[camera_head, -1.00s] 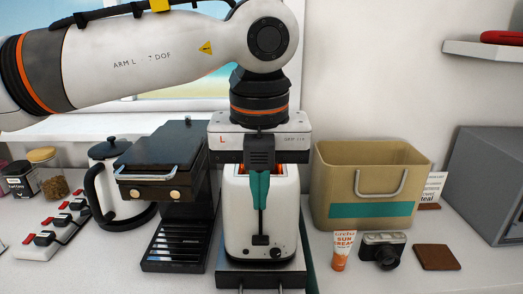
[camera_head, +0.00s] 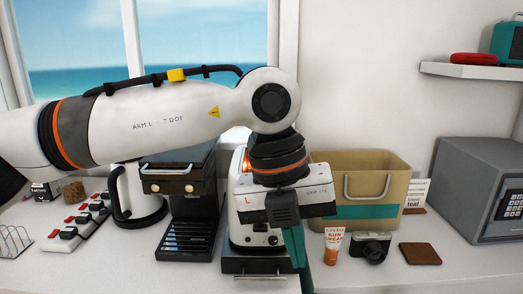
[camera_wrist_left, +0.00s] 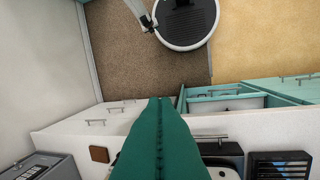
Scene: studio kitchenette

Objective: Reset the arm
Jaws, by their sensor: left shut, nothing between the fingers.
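My left gripper (camera_head: 297,262) hangs in front of the counter in the head view, pointing down with a slight tilt. Its teal fingers are shut together with nothing between them. The left arm reaches in from the left, and its wrist covers the right part of the white toaster (camera_head: 240,206). An orange glow shows at the toaster's top. In the left wrist view, the shut teal fingers (camera_wrist_left: 160,135) point over the counter edge towards the brown floor. My right gripper is in neither view now.
Right of the gripper stand a tan bin (camera_head: 401,180), a sunscreen tube (camera_head: 333,244), a camera (camera_head: 371,247), a brown wallet (camera_head: 419,253) and a grey safe (camera_head: 477,190). A black coffee machine (camera_head: 190,215) and white kettle (camera_head: 136,200) stand left. An open teal drawer (camera_wrist_left: 225,104) shows below the counter.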

